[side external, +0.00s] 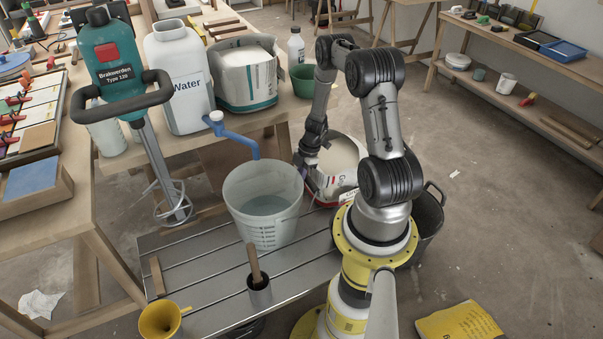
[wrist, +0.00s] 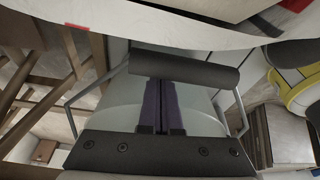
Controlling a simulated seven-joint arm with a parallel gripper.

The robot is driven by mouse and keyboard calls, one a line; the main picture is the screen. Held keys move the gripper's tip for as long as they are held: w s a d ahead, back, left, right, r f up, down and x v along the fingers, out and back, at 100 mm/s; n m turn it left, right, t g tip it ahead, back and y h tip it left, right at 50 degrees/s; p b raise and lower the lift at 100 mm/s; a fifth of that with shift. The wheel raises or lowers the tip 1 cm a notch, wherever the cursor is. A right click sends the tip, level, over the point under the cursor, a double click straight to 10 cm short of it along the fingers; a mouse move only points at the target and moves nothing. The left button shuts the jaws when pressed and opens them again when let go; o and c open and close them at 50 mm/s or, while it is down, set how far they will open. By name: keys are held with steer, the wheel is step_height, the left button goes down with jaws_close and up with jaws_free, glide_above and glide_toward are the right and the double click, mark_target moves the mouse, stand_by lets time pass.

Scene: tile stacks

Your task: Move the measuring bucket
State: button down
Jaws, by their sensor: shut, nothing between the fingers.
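The measuring bucket (side external: 265,205) is pale, translucent and marked with a scale. It stands upright on the slatted metal bench in the side external view, with some clear liquid inside. My gripper (side external: 303,172) hangs down just right of its rim, between the bucket and a white sack. In the wrist view my gripper (wrist: 160,84) has its two purple fingers together and empty. A wire handle with a dark round grip (wrist: 185,72) crosses by the fingertips. A pale translucent surface, which looks like the bucket, lies behind it. I cannot tell whether the fingers touch the grip.
The white sack (side external: 338,165) stands close to my gripper.

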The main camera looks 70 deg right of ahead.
steer(key=shift+w+a+f, duration=0.1)
steer(key=shift+a+f, duration=0.05)
steer(key=shift+f, duration=0.45)
steer(key=w+a, duration=0.7)
steer(key=a, duration=0.2)
steer(key=shift+w, duration=0.15)
steer(key=shift+a, duration=0.1)
